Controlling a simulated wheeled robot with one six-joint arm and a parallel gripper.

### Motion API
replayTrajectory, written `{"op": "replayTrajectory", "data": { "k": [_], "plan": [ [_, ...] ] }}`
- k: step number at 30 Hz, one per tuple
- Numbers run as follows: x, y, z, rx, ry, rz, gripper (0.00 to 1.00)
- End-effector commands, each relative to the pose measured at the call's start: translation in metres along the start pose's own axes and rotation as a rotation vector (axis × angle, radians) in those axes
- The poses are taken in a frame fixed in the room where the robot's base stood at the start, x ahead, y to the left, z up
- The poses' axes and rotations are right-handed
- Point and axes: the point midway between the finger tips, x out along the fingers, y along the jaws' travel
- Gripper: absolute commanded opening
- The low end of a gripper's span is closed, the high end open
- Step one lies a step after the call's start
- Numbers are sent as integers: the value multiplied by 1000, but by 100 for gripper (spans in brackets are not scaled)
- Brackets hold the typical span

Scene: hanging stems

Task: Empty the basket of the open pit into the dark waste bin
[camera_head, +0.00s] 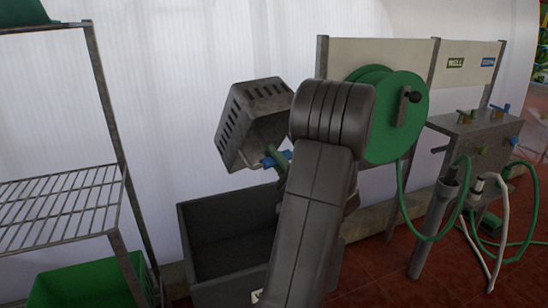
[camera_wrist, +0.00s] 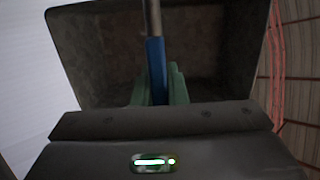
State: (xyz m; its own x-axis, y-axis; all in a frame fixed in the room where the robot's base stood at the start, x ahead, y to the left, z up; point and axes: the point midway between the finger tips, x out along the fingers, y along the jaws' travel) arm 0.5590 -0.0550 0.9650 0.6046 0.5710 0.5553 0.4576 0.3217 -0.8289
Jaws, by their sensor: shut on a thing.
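The grey slotted basket (camera_head: 250,112) is held in the air, steeply tilted, above the dark waste bin (camera_head: 205,262). Its open side faces down and to the right in the head view. My gripper (camera_head: 277,159), with green fingers, is shut on the basket's blue handle grip. In the wrist view my gripper (camera_wrist: 158,88) holds the blue grip, and the basket (camera_wrist: 215,62) shows its mottled inner walls. I can make out no loose contents inside it. The bin stands open below; my arm hides its right part, and its floor is dark.
A wire rack (camera_head: 62,198) stands at the left, with a green crate (camera_head: 92,284) low down. A green hose reel (camera_head: 388,128) on a panel and a metal valve box (camera_head: 474,140) with hoses stand at the right. A white sheet wall is behind.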

Motion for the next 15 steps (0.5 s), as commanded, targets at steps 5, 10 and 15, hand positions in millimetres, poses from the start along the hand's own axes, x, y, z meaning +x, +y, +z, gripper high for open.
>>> {"op": "replayTrajectory", "data": {
  "k": [5, 10, 15],
  "plan": [
    [0, -1, 0, -1, 0, -2, 0],
    [3, -4, 0, -2, -1, -2, 0],
    [12, -18, -1, -4, -1, -2, 0]
  ]
}}
